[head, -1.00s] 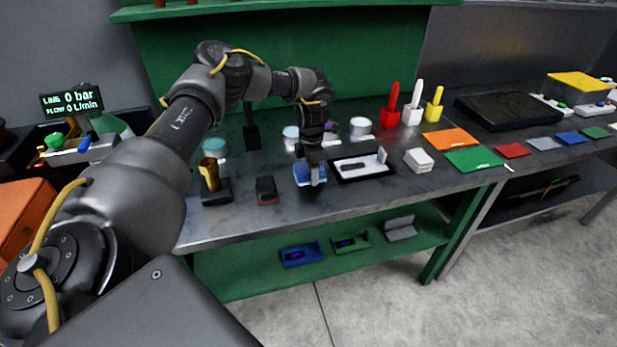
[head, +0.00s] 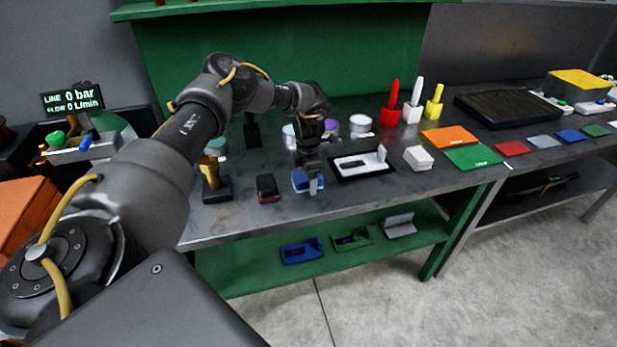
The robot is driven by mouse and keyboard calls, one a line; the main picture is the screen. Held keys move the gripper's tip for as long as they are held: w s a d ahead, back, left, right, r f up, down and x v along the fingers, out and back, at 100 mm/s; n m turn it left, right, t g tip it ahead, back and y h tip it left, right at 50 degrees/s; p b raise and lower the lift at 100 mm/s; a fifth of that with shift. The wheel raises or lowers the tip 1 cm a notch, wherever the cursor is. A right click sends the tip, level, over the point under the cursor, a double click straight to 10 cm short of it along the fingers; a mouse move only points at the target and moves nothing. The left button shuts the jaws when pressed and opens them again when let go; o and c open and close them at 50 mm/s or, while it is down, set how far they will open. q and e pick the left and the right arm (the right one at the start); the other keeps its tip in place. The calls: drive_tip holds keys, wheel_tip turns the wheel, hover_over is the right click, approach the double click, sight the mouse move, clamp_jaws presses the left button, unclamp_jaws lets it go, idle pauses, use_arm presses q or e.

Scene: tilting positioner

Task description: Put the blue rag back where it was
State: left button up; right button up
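The blue rag (head: 301,183) is at the front middle of the grey workbench, left of a white plate with a black border. My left gripper (head: 312,183) points down at it, with a finger in front of the blue. The gripper appears shut on the rag, which sits at or just above the bench top; contact with the bench is hard to tell. The fingers hide part of the rag. My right gripper is out of view.
A dark block with red (head: 267,188) lies left of the rag. The bordered plate (head: 350,173) and a white stack (head: 418,158) are to its right. White pots (head: 360,125) stand behind. A lower green shelf (head: 230,284) holds several small trays.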

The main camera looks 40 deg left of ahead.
use_arm(q)
wheel_tip(320, 180, up, 12)
drive_tip(key=b, duration=0.2)
drive_tip(key=shift+r, duration=0.15)
idle(0.4)
idle(0.4)
